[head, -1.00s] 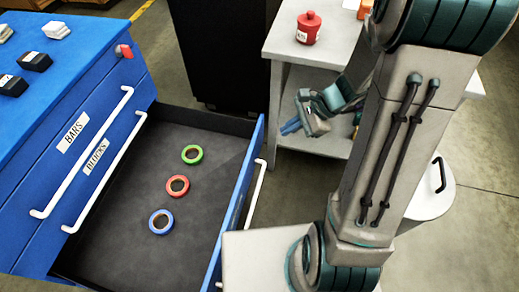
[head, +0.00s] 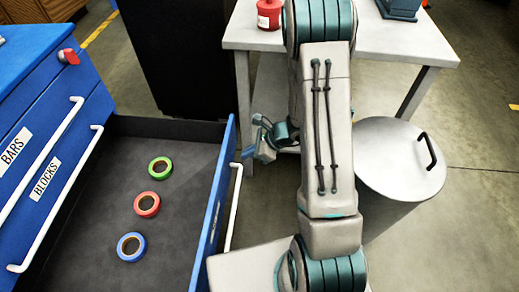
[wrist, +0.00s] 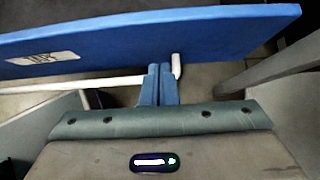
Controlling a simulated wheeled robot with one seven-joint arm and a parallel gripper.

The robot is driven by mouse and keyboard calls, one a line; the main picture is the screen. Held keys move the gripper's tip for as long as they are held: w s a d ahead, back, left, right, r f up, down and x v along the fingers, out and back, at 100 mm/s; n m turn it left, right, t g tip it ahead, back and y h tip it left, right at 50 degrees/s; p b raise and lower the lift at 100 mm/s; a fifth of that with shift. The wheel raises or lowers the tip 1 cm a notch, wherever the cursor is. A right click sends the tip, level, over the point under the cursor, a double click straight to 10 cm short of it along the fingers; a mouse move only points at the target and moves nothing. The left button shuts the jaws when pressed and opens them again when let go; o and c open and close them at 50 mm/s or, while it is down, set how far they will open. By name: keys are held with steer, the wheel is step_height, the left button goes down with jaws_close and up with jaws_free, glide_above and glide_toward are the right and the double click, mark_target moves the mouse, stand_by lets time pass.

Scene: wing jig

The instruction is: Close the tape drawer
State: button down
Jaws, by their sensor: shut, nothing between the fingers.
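The tape drawer (head: 82,208) stands pulled open from the blue cabinet. Its blue front panel (head: 213,200) has a white bar handle (head: 234,205). Green, red and blue tape rolls lie on the drawer's dark floor. My gripper (head: 250,152) is just outside the far end of the front panel, close to the handle's far end. In the wrist view, my shut, empty blue fingers (wrist: 159,72) point at the panel (wrist: 220,33), beside the right end of the handle (wrist: 125,83). I cannot tell whether they touch it.
The cabinet's shut drawers are labelled BARS (head: 14,146) and BLOCKS (head: 45,178). A grey table (head: 385,45) with a red pot (head: 269,13) stands behind my arm. A grey lidded bin (head: 395,170) stands to the right. A black cabinet (head: 180,55) is behind the drawer.

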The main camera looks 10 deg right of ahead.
mark_target(226, 157)
steer(key=shift+w+a+f, duration=0.1)
steer(key=shift+w+a, duration=0.15)
steer(key=shift+a, duration=0.45)
steer(key=shift+w+a+f, duration=0.1)
steer(key=shift+w+a, duration=0.2)
steer(key=shift+a, duration=0.45)
steer(key=shift+w+a+f, duration=0.1)
steer(key=shift+w+a, duration=0.15)
steer(key=shift+a, duration=0.45)
steer(key=shift+a, duration=0.1)
